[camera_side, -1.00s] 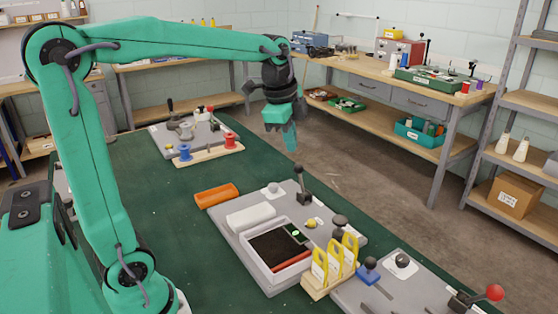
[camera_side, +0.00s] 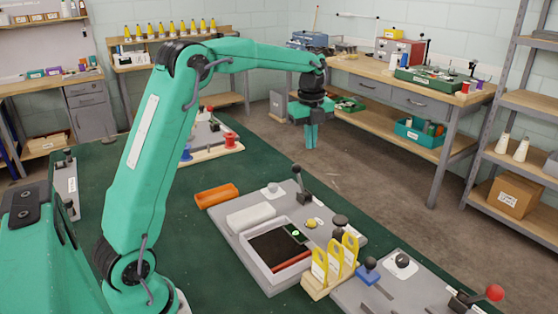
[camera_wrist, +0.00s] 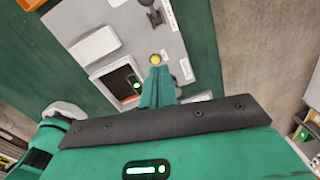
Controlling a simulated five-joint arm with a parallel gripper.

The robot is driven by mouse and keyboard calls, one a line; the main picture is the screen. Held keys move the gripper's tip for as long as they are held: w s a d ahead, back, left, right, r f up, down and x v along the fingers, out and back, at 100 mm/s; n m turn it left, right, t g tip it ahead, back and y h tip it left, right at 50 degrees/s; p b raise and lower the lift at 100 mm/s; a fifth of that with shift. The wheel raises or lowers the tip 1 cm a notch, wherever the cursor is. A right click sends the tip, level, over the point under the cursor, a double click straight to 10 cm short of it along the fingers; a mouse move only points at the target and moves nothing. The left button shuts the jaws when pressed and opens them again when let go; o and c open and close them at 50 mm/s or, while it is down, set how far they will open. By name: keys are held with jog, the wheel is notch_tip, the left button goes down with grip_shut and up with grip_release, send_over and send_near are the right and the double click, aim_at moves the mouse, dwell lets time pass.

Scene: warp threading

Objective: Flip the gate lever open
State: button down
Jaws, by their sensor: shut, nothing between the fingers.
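A black-knobbed lever (camera_side: 298,179) stands tilted on a black base at the far edge of the middle grey board (camera_side: 243,223). A black lever also shows at the top of the wrist view (camera_wrist: 152,11). Another lever, with a red ball (camera_side: 494,292), stands on the right-hand board. I cannot tell from the frames which is the gate lever; the labels are too small to read. My gripper (camera_side: 311,146) points down with its fingers together and empty, in the air above the black-knobbed lever in the side picture, apart from it. Its fingers (camera_wrist: 158,80) also show in the wrist view.
The middle board carries a dark-bottomed tray (camera_side: 256,264), a white block (camera_side: 250,216) and a yellow button (camera_side: 310,223). Yellow upright pieces (camera_side: 335,258) stand at its near right edge. An orange tray (camera_side: 216,195) lies left of the board.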

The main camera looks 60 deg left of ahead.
jog(key=shift+f, duration=0.1)
send_over(300, 183)
jog(key=d, duration=0.2)
notch_tip(300, 183, down, 11)
jog(key=shift+s+a+r, duration=0.15)
jog(key=shift+a+r, duration=0.05)
dwell(0.5)
